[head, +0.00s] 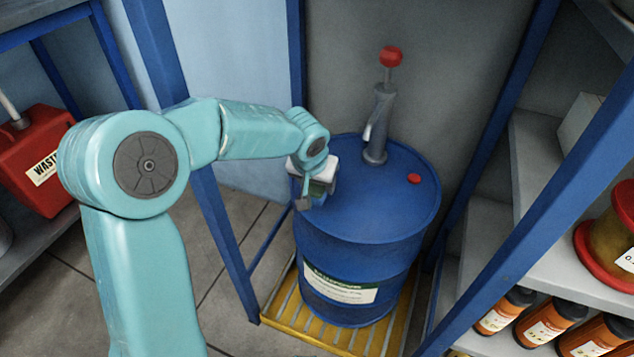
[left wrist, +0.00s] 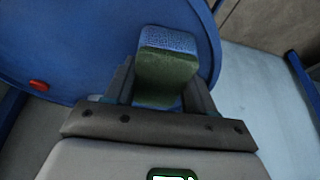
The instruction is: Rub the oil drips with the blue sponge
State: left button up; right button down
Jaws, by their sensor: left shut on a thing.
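My left gripper (head: 313,195) is over the left side of the blue drum's lid, near its rim. In the left wrist view its two fingers are shut on the sponge (left wrist: 168,41), which is blue on one part and dark green on the other. In the head view the sponge is mostly hidden by the gripper. The blue drum (head: 375,215) stands upright, and its lid also shows in the left wrist view (left wrist: 75,55). I cannot tell whether the sponge touches the drum. No oil drips can be made out. My right gripper is not in view.
A hand pump (head: 378,130) with a red knob rises from the back of the lid, near a small red cap (head: 414,179). The drum stands on a yellow grate (head: 285,312) between blue posts. Shelves with orange bottles (head: 547,322) are at right; a red waste can (head: 40,165) is at left.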

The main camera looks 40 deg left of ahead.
pick_arm(q)
jog(key=shift+w+a+p, duration=0.2)
jog(key=shift+w+p, duration=0.05)
jog(key=shift+w, duration=0.5)
jog(key=shift+w+a+p, duration=0.15)
jog(key=shift+w+p, duration=0.1)
jog(key=shift+w, duration=0.5)
jog(key=shift+w+a+p, duration=0.15)
jog(key=shift+w+p, duration=0.35)
jog(key=shift+w, duration=0.1)
jog(key=shift+w+a+r+p, duration=0.1)
jog(key=shift+w+a+p, duration=0.1)
jog(key=shift+w+p, duration=0.5)
jog(key=shift+w+a, duration=0.1)
jog(key=shift+w, duration=0.45)
jog(key=shift+r+p, duration=2.15)
jog(key=shift+r, duration=0.75)
